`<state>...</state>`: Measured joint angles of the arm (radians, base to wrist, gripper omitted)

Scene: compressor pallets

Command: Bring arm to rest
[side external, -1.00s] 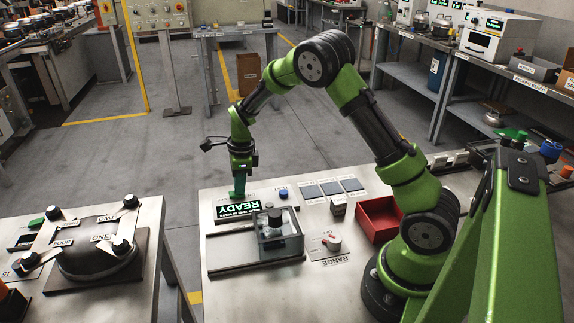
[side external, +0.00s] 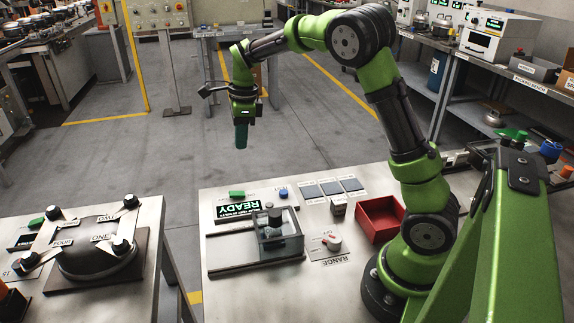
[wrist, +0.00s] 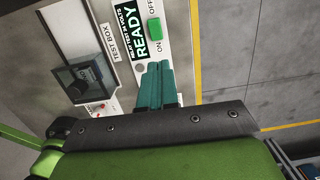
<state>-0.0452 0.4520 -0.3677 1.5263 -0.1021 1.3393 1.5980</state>
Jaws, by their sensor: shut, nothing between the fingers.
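My gripper (side external: 241,136) hangs in the air above and beyond the far edge of the test bench (side external: 220,285), pointing down. Its teal fingers are together with nothing between them. In the wrist view the shut fingers (wrist: 157,85) show at the centre, with the bench panel beyond them. The green ON/OFF switch (wrist: 155,28) and the READY display (wrist: 130,30) are in that view, apart from the fingers. In the side view the display (side external: 238,208) and the green switch (side external: 237,194) lie at the bench's far left.
A clear test box (side external: 280,235), a RANGE knob (side external: 332,243) and a red tray (side external: 380,218) are on the bench. A compressor dome with clamps (side external: 98,250) stands on the left table. Floor is open behind my gripper.

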